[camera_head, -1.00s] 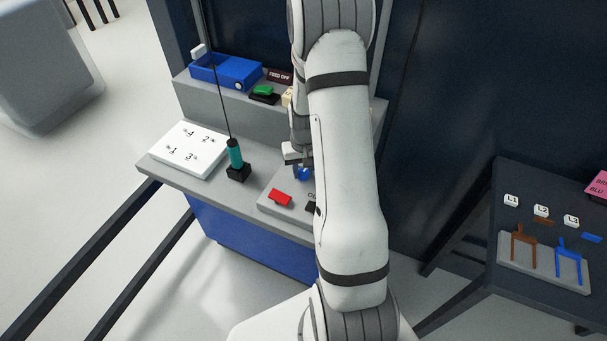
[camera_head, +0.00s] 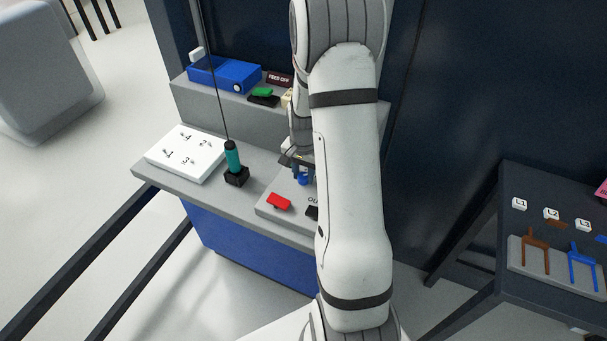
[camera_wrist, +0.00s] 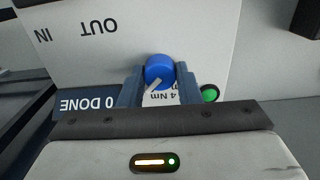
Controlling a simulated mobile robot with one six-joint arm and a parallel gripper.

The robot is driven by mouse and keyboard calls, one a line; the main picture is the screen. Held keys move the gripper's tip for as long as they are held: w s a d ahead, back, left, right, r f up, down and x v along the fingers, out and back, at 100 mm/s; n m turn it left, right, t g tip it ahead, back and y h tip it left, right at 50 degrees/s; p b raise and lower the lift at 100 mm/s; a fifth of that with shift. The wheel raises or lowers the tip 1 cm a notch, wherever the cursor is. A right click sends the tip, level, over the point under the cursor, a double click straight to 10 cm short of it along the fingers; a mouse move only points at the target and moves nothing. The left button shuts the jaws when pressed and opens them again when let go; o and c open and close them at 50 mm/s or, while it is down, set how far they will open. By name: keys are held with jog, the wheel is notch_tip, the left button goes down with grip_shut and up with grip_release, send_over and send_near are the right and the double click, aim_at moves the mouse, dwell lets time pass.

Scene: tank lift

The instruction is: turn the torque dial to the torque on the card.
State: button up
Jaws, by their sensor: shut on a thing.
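A blue round dial (camera_wrist: 160,68) with a pale pointer mark is between the two fingers of my gripper (camera_wrist: 160,86) in the wrist view. The fingers are shut on the dial's sides. A white label (camera_wrist: 158,98) by the dial reads "4 Nm"; it is partly hidden. In the head view, the blue dial (camera_head: 303,177) shows in part on the grey panel, just below my gripper (camera_head: 301,166), and my arm hides much of the area. I cannot make out a torque card with certainty.
A dark display (camera_wrist: 88,103) reads "0 DONE", partly cut off. A green button (camera_wrist: 210,93) is beside the fingers. A teal-handled tool (camera_head: 233,158) stands in a black holder. A white numbered plate (camera_head: 184,153) and a red block (camera_head: 279,201) are on the bench.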

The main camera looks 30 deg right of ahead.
aim_at(303, 175)
dwell(0.4)
jog(key=o, duration=1)
jog(key=shift+c, duration=0.2)
jog(key=shift+r, duration=0.1)
notch_tip(303, 175, up, 8)
jog(key=shift+f, duration=0.25)
jog(key=shift+r, duration=0.1)
